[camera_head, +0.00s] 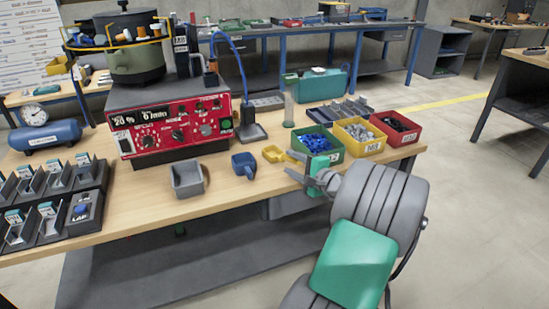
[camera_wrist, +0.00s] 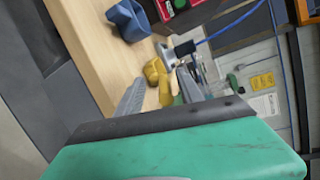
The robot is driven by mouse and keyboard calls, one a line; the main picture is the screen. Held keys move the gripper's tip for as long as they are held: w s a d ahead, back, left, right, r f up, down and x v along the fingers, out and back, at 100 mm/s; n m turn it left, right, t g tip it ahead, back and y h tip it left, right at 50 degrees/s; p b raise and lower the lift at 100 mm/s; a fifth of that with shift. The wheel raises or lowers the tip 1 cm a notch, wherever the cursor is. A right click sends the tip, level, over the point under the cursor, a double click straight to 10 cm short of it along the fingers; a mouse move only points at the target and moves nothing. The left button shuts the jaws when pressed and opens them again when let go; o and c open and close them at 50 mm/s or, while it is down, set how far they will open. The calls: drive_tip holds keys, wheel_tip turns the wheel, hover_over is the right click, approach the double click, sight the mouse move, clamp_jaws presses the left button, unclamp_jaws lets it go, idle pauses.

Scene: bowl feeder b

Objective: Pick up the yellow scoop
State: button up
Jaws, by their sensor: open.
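The yellow scoop (camera_head: 273,154) lies on the wooden table (camera_head: 228,190), between a blue scoop (camera_head: 244,165) and the green bin (camera_head: 318,146). Its yellow handle points right, towards my gripper (camera_head: 292,165). My gripper is open and empty, just to the right of the scoop near the table's front edge. In the wrist view the yellow scoop (camera_wrist: 155,72) shows beyond and between my fingers (camera_wrist: 160,90). I see no contact between the fingers and the scoop. Part of the handle is hard to make out beside the fingers.
A grey scoop-like container (camera_head: 188,179) stands left of the blue scoop. Bins of blue, grey and black parts, including a yellow bin (camera_head: 359,137) and a red bin (camera_head: 396,131), stand at the right. A red control box (camera_head: 172,127) stands behind. The table front is clear.

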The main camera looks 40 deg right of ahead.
sight(283, 157)
drive_tip(key=w, duration=0.3)
drive_tip(key=shift+f, duration=0.3)
clamp_jaws()
idle(1.0)
